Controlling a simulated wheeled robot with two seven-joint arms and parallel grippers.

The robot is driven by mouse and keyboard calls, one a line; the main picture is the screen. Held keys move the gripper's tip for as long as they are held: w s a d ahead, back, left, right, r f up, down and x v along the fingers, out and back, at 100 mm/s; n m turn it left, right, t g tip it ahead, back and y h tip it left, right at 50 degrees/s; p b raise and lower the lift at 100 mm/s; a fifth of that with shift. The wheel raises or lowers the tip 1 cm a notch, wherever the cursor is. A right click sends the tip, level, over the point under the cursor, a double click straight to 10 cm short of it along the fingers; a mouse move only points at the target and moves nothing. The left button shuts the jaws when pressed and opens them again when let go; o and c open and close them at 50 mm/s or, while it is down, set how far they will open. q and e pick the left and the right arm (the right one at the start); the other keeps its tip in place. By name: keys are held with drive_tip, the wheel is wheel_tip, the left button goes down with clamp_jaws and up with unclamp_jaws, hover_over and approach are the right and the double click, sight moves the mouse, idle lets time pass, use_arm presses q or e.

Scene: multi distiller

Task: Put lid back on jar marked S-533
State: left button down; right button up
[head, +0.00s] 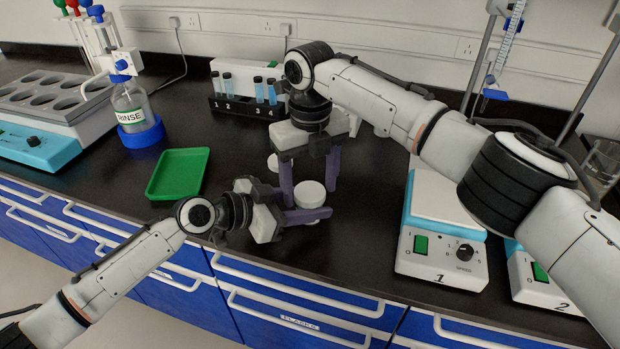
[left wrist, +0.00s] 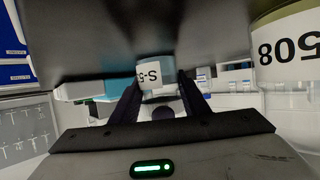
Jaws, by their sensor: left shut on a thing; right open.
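My left gripper (head: 313,211) is shut around a small jar, which also shows between its fingers in the left wrist view (left wrist: 154,76). Its label reads "S-5"; the rest is hidden. A round white lid (head: 310,192) shows at the top of this jar; I cannot tell whether it is seated. My right gripper (head: 310,188) points down from above, open, with one finger on each side of the white lid. Another round white top (head: 273,162) is partly hidden behind the right gripper.
A green tray (head: 180,174) lies to the left, near a rinse bottle (head: 131,103) in a blue holder. A vial rack (head: 247,106) stands behind the grippers. A stirrer marked 1 (head: 441,255) stands to the right. The counter's front edge is close to my left gripper.

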drive_tip(key=c, duration=1.1)
drive_tip(key=m, duration=0.3)
drive_tip(key=o, duration=1.2)
drive_tip(key=shift+c, duration=0.2)
